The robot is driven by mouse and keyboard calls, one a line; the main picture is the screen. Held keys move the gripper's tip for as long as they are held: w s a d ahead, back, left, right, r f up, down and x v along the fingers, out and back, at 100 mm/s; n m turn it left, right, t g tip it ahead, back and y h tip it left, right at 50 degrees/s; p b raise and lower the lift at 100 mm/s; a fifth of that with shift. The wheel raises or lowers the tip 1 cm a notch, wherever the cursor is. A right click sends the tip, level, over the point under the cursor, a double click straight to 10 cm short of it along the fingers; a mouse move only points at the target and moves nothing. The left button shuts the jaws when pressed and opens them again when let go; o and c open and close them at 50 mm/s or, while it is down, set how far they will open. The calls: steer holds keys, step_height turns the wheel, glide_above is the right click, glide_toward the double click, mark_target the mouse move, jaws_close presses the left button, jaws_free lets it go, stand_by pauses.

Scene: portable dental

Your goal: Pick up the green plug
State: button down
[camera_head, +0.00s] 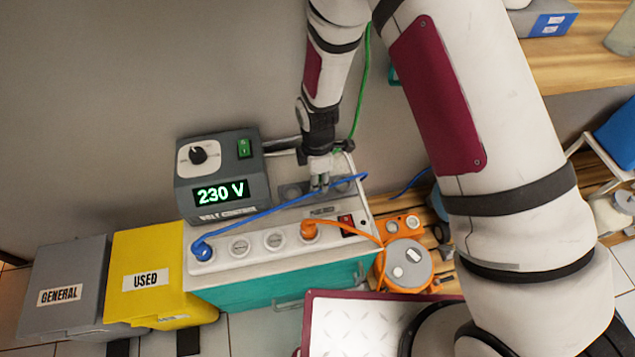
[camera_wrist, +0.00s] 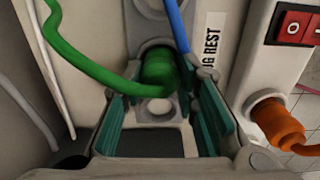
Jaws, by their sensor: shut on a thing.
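The green plug (camera_wrist: 158,68) is between my gripper's fingertips in the wrist view, with its thick green cable (camera_wrist: 75,55) running off to the upper left. My gripper (camera_wrist: 160,92) is shut on it, with the teal finger pads on either side. The plug is at a round holder beside a label whose visible part reads "G REST"; I cannot tell whether it is still seated. In the head view my gripper (camera_head: 320,184) points down behind the white socket strip (camera_head: 255,262). The plug is hidden there, but the green cable (camera_head: 364,85) hangs beside my arm.
A blue plug (camera_head: 202,250) and an orange plug (camera_head: 309,231) sit in the strip, beside a red switch (camera_head: 346,225). The blue cable (camera_wrist: 178,25) passes close to my fingers. A grey 230 V converter (camera_head: 222,175) stands left of my gripper. Yellow and grey bins are at lower left.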

steer(key=shift+r, duration=0.15)
steer(key=shift+r+p, duration=0.3)
steer(key=shift+r, duration=0.3)
step_height(320, 180, up, 2)
steer(key=shift+r+p, duration=0.15)
steer(key=shift+p, duration=0.25)
steer(key=s+d, duration=0.1)
steer(key=s, duration=0.3)
steer(key=s+d+p, duration=0.1)
steer(key=s, duration=0.4)
steer(key=s+d+r+p, duration=0.1)
steer(key=s, duration=0.4)
steer(key=shift+d+r, duration=0.1)
steer(key=shift+d, duration=0.3)
steer(key=shift+s+d, duration=0.2)
steer(key=shift+s, duration=0.5)
